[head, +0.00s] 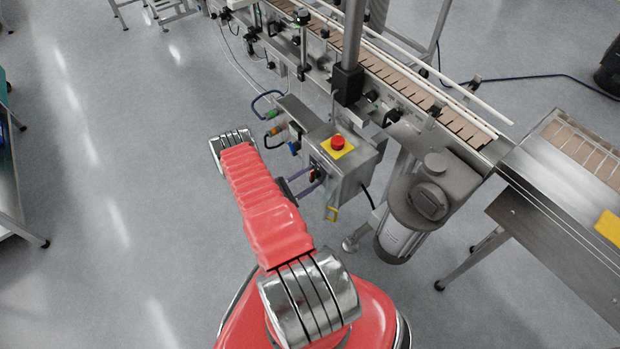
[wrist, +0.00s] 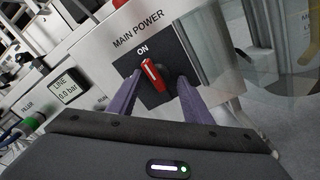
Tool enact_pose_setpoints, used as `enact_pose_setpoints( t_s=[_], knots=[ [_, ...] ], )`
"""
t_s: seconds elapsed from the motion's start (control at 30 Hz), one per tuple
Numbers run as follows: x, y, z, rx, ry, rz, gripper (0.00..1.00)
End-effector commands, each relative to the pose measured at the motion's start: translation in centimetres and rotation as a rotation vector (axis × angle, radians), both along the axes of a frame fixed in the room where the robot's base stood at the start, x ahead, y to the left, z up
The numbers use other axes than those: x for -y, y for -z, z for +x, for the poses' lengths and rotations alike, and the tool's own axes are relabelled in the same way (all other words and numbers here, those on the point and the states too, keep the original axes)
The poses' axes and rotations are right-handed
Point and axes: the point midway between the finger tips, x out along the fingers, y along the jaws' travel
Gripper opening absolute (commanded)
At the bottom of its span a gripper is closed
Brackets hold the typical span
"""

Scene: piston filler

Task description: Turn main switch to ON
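The main switch is a red knob (wrist: 152,76) on a black plate under the words MAIN POWER in the wrist view. Its long side runs nearly upright on the tilted panel, and its upper end points towards the ON label (wrist: 143,50). My gripper (wrist: 160,79) has its two purple fingers apart, one on each side of the knob. A gap shows between the right finger and the knob; whether the left finger touches it I cannot tell. In the head view my gripper (head: 306,190) is at the front of the grey control box (head: 350,174).
A red emergency stop (head: 337,141) on a yellow plate tops the box. A pressure display (wrist: 66,87) is left of the switch. The conveyor (head: 410,85) runs behind, and a motor (head: 412,220) stands to the right.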

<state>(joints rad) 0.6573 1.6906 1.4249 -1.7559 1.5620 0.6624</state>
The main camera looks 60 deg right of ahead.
Motion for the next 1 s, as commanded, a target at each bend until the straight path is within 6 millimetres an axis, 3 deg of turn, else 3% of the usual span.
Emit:
enact_pose_setpoints(
  t_s=[0.47, 1.0],
  knots=[
    [-0.8, -0.1, 0.6, 0.0, -0.002, -0.003, 0.47],
    [-7.2, -0.1, 3.9, -0.001, -0.004, -0.003, 0.47]
  ],
)
